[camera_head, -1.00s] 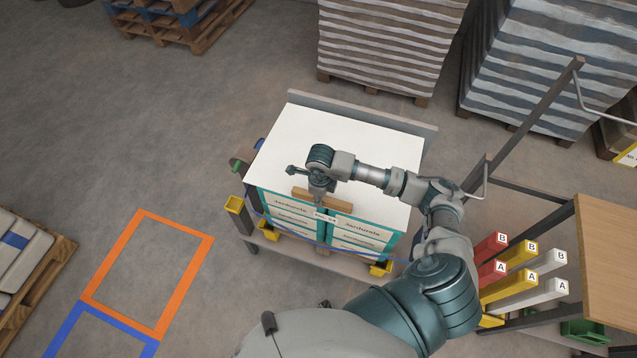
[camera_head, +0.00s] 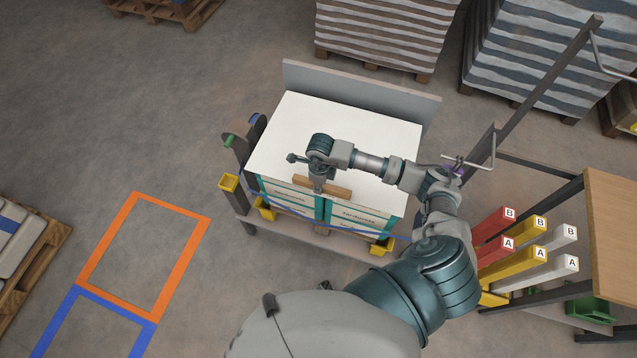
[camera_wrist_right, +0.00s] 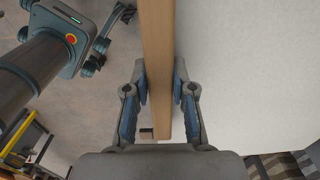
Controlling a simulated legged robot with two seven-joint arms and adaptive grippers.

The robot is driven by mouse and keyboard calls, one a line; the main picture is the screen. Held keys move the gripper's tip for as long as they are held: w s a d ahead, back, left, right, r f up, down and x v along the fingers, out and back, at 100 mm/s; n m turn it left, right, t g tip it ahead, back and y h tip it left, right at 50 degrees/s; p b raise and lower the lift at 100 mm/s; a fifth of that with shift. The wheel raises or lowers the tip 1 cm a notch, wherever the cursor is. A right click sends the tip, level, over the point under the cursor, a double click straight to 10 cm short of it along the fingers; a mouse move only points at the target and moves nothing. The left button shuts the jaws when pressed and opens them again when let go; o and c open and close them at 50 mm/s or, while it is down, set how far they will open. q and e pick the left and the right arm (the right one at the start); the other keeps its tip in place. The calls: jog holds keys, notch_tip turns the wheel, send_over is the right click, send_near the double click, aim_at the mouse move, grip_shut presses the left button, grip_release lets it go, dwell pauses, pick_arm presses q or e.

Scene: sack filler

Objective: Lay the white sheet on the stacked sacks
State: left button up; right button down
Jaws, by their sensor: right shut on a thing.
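The white sheet (camera_head: 340,120) spreads flat over the top of the stacked sacks (camera_head: 350,214), which show teal and white fronts below its near edge. Whether it touches them everywhere, I cannot tell. A wooden bar (camera_head: 339,191) runs along the sheet's near edge. My right gripper (camera_head: 318,188) is shut on this bar near its middle. In the right wrist view, the bar (camera_wrist_right: 157,35) stands between the fingers of the gripper (camera_wrist_right: 160,78), with the sheet (camera_wrist_right: 240,70) to its right. My left gripper is not in view.
Orange-marked floor (camera_head: 190,262) at left is empty.

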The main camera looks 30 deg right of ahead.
jog(key=shift+d+f, duration=0.1)
jog(key=shift+d, duration=0.2)
jog(key=c, duration=1.3)
grip_release()
jog(key=shift+d, duration=0.1)
jog(key=o, duration=0.4)
jog(key=shift+a, duration=0.3)
jog(key=r, duration=1)
jog(key=shift+d+r, duration=0.25)
jog(key=shift+r, duration=0.05)
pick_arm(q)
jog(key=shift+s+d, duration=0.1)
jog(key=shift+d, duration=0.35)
pick_arm(e)
jog(key=shift+a+r, duration=0.25)
jog(key=shift+r, duration=0.45)
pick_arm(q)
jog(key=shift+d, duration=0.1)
